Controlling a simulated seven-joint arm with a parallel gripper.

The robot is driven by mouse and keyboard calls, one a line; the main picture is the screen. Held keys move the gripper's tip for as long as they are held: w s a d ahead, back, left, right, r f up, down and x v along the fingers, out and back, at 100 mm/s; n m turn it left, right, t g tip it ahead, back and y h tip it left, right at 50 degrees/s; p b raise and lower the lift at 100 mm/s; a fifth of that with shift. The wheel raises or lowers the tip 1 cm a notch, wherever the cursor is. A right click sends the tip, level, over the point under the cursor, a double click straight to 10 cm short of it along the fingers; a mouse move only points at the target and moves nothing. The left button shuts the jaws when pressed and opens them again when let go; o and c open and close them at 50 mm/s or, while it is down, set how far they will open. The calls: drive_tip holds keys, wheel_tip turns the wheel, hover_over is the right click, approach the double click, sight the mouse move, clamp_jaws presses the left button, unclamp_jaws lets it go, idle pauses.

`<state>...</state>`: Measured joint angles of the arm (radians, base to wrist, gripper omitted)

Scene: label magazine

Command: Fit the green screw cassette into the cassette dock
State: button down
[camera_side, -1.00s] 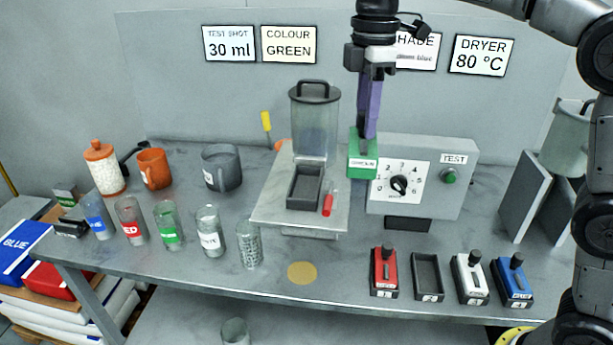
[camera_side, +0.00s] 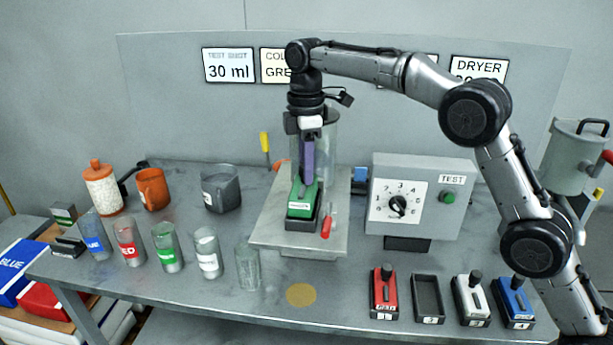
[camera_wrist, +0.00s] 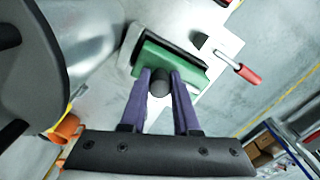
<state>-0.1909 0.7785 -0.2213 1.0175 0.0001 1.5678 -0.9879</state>
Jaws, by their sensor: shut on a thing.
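The green screw cassette (camera_side: 301,201) is at the black cassette dock (camera_side: 300,225) on the grey plate of the machine. It sits within or just over the dock's frame; the dock's black edge shows at its front and right. My gripper (camera_side: 308,178), with purple fingers, is above the cassette and shut on its dark knob. In the wrist view, the fingers (camera_wrist: 160,85) flank the knob. The green cassette (camera_wrist: 190,70) lies beside a black strip of the dock (camera_wrist: 178,46). I cannot tell whether it is fully seated.
A red-handled lever (camera_side: 327,225) stands close right of the dock; it also shows in the wrist view (camera_wrist: 246,73). The clear hopper (camera_side: 328,140) stands behind. A dial box (camera_side: 420,200) is to the right. Red, white and blue cassettes (camera_side: 384,290) are in front right.

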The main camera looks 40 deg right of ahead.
drive_tip(key=shift+s+f, duration=0.1)
drive_tip(key=shift+f, duration=1)
drive_tip(key=shift+f, duration=0.1)
drive_tip(key=c, duration=0.6)
unclamp_jaws()
drive_tip(key=shift+c, duration=0.2)
wheel_tip(320, 180, up, 6)
drive_tip(key=shift+r, duration=0.85)
